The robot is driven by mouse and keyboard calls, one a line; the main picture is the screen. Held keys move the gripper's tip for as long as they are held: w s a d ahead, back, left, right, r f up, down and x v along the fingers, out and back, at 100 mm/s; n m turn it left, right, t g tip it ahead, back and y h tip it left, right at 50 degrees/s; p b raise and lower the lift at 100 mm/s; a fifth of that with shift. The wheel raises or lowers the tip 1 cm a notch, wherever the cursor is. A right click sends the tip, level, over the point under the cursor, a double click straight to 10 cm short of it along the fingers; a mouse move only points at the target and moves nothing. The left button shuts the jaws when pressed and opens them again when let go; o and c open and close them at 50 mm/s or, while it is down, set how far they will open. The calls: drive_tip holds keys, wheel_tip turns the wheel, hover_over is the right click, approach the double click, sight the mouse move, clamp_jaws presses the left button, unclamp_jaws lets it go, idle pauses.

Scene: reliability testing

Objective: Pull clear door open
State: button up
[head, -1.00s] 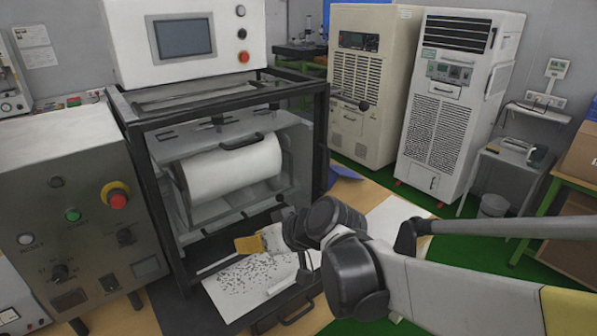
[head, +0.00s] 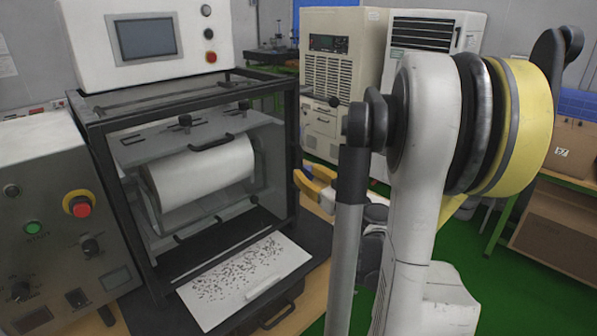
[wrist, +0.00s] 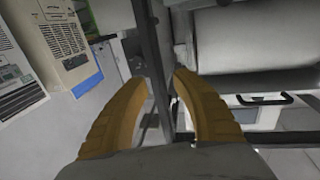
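The test machine is a black-framed box (head: 293,150) with a white drum (head: 200,170) inside. The clear door's pane is hard to make out; a dark bar handle (head: 212,143) shows at the front above the drum, and a similar handle shows in the wrist view (wrist: 265,100). I cannot tell whether it belongs to the door. My gripper (head: 296,184) has yellow fingers and is just right of the frame's front right post, apart from the handle. In the wrist view the fingertips (wrist: 160,80) are apart with nothing held; a dark frame bar shows beyond them.
A speckled white sheet (head: 245,270) lies on the dark base in front of the machine. A control box with a red button (head: 80,207) stands at left. Beige and white cabinets (head: 333,75) stand behind. My arm blocks much of the right side.

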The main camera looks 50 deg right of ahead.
sight(301, 168)
drive_tip(key=shift+x, duration=1.75)
drive_tip(key=shift+c, duration=0.2)
clamp_jaws()
